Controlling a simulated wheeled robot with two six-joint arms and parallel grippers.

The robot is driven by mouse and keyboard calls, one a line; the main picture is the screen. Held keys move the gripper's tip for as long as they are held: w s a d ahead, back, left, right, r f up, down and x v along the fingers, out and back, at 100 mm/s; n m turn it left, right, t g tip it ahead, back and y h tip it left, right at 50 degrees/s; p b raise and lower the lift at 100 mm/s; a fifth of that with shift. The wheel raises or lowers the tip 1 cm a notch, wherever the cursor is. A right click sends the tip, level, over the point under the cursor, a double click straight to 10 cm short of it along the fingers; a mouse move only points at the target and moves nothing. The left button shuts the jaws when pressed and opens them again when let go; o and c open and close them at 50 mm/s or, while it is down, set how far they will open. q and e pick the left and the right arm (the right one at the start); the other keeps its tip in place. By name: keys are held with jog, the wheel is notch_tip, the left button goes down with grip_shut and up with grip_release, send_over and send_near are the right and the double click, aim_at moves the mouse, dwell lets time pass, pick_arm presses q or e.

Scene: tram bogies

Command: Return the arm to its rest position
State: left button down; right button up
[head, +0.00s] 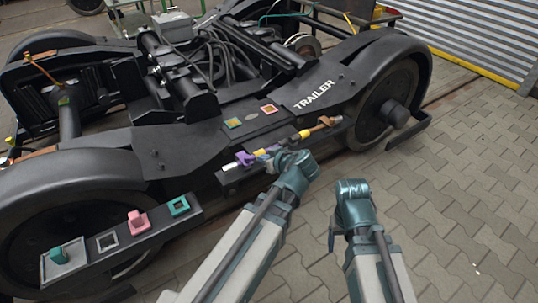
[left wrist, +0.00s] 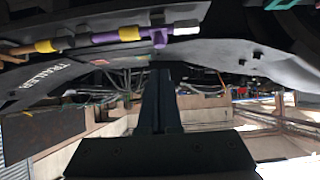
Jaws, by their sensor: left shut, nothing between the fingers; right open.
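My left gripper (head: 272,157) is at the side of the dark bogie frame, close to a rail with purple and yellow fittings. In the left wrist view its dark fingers (left wrist: 160,75) are together with nothing between them. The purple fitting (head: 244,158) is just left of the gripper in the head view; it also shows in the left wrist view (left wrist: 158,36), apart from the fingers. My right gripper (head: 350,188) hangs to the right, over the paving, empty; its fingertips are mostly hidden by its own body.
The bogie frame marked TRAILER (head: 315,95) fills the back, with a wheel (head: 385,100) at right. A dark shelf (head: 190,218) at lower left holds a pink piece (head: 138,221), a teal square (head: 179,206) and a teal knob (head: 58,255). Paving (head: 460,190) at right is clear.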

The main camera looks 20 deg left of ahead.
pick_arm(q)
jog(key=s+d+f+m+g+h, duration=0.4)
jog(key=s+d+f+m, duration=0.1)
jog(key=s+d+m, duration=0.25)
jog(key=s+d+f+m+g+h, duration=0.35)
jog(key=s+d+m, duration=0.25)
jog(key=s+d, duration=0.2)
notch_tip(320, 180, up, 31)
jog(key=d+p, duration=0.1)
jog(key=p, duration=3)
jog(key=shift+s+f+p, duration=0.15)
jog(key=shift+s+p, duration=0.2)
jog(key=shift+m, duration=0.25)
